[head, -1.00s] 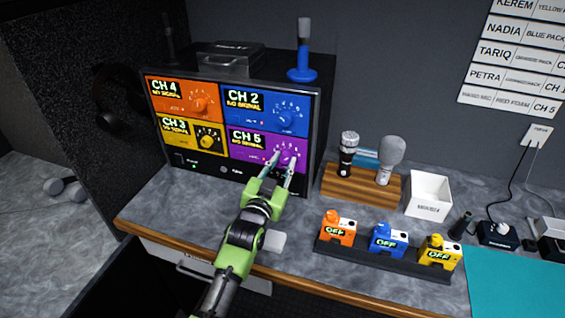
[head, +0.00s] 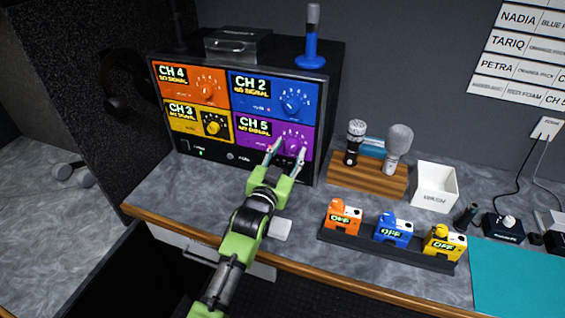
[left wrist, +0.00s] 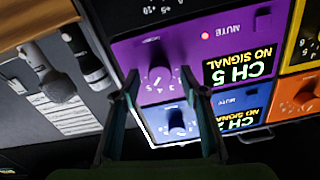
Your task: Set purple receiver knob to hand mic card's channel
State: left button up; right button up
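The receiver rack's purple panel (head: 258,133) reads CH 5 and NO SIGNAL. Its purple knob (head: 291,143) is at the panel's right side. My left gripper (head: 286,152) is in front of this knob, fingers apart on either side of it. In the left wrist view the purple knob (left wrist: 160,77) shows upside down between the open fingers (left wrist: 160,88); I cannot tell whether they touch it. The wall card's bottom row (head: 512,92) shows small text that seems to read RED FOAM, with its channel cut off at the picture edge. My right gripper is not in view.
Orange, blue and yellow panels (head: 273,95) with their own knobs adjoin the purple one. Microphones stand in a wooden block (head: 366,178) to the right, beside a white box (head: 434,188). Several OFF packs sit in a black tray (head: 385,250) nearer the front edge.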

pick_arm(q)
jog(key=v, duration=1.1)
jog(key=shift+s, duration=0.3)
jog(key=shift+a, duration=0.1)
